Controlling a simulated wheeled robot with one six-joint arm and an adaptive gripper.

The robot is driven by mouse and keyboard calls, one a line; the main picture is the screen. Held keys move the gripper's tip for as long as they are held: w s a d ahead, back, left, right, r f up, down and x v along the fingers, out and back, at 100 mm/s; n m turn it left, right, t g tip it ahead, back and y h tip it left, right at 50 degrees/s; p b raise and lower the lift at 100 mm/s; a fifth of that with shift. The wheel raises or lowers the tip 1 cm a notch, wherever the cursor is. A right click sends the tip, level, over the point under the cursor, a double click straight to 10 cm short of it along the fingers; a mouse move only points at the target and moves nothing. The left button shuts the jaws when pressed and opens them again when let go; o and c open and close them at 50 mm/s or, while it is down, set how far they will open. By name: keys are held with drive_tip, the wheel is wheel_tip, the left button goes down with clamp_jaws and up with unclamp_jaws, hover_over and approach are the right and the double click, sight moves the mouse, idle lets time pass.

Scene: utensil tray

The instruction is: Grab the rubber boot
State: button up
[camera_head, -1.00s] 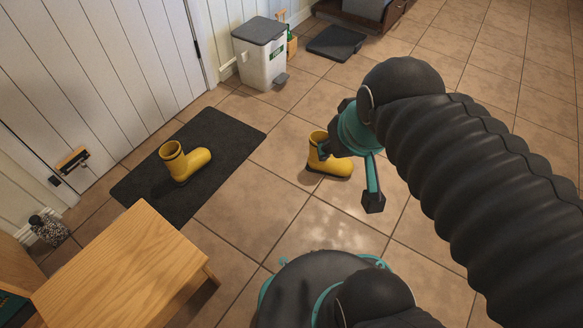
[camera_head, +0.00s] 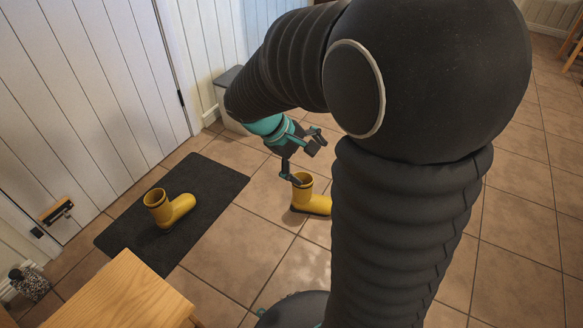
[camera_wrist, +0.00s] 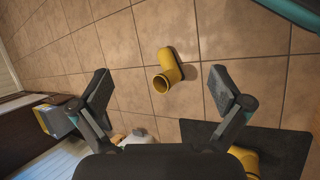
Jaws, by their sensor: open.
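One yellow rubber boot (camera_head: 315,205) stands on the tiles, partly hidden by my arm in the head view. In the wrist view this boot (camera_wrist: 167,72) lies between and beyond my fingertips, its dark opening showing. A second yellow boot (camera_head: 170,210) stands upright on the dark mat (camera_head: 222,182); in the wrist view part of a yellow boot (camera_wrist: 246,160) shows at the mat's edge behind a finger. My gripper (camera_head: 305,158) is open and empty, above the tile boot in the head view. Its two fingers (camera_wrist: 160,90) are spread wide in the wrist view.
A bin with a grey lid (camera_head: 228,78) stands by the wall, partly hidden by my arm. Open tiles (camera_head: 515,175) lie to the right.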

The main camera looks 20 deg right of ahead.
drive_tip(key=w+d+f+n+t+h+p, duration=0.1)
drive_tip(key=w+d+f+n+h+p, duration=0.15)
drive_tip(key=w+f+n+h, duration=0.95)
drive_tip(key=n+t+y+p, duration=0.1)
drive_tip(key=n+t+y, duration=0.2)
drive_tip(key=n+t, duration=0.5)
approach(306, 180)
drive_tip(key=shift+m+t, duration=0.5)
drive_tip(key=shift+m, duration=0.1)
drive_tip(key=x, duration=0.8)
drive_tip(key=shift+s+d+f, duration=0.2)
drive_tip(key=shift+s+f, duration=0.1)
drive_tip(key=shift+s, duration=0.05)
drive_tip(key=c, duration=1.8)
